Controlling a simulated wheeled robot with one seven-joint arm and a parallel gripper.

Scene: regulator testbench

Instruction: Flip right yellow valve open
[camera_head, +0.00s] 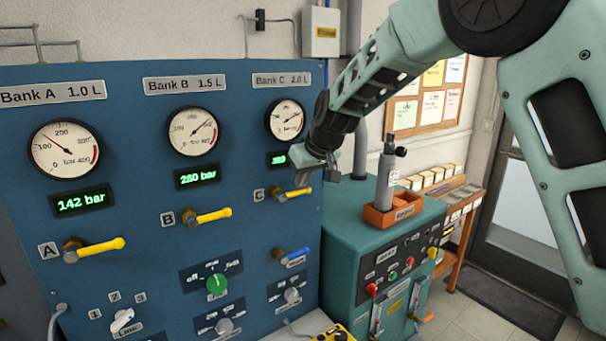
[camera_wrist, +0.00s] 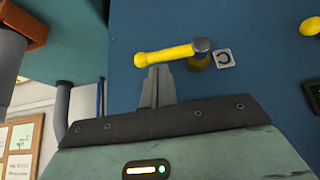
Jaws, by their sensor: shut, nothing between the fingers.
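The right yellow valve, labelled C, has a yellow lever (camera_head: 293,194) on the blue panel under the Bank C gauge. The lever lies roughly level and points right from its hub. My gripper (camera_head: 332,175) is just above the lever's free end in the head view. In the wrist view, which is turned over, the yellow lever (camera_wrist: 166,55) reaches left from its hub beside the C label. My gripper's fingers (camera_wrist: 158,72) are shut and empty, with tips right at the lever's edge near its free end. I cannot tell whether they touch it.
Yellow levers A (camera_head: 95,247) and B (camera_head: 208,216) sit further left. A blue lever (camera_head: 291,255) is below valve C. A teal cabinet (camera_head: 345,240) with an orange holder (camera_head: 392,214) and a grey upright cylinder (camera_head: 386,178) stands right of the panel.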

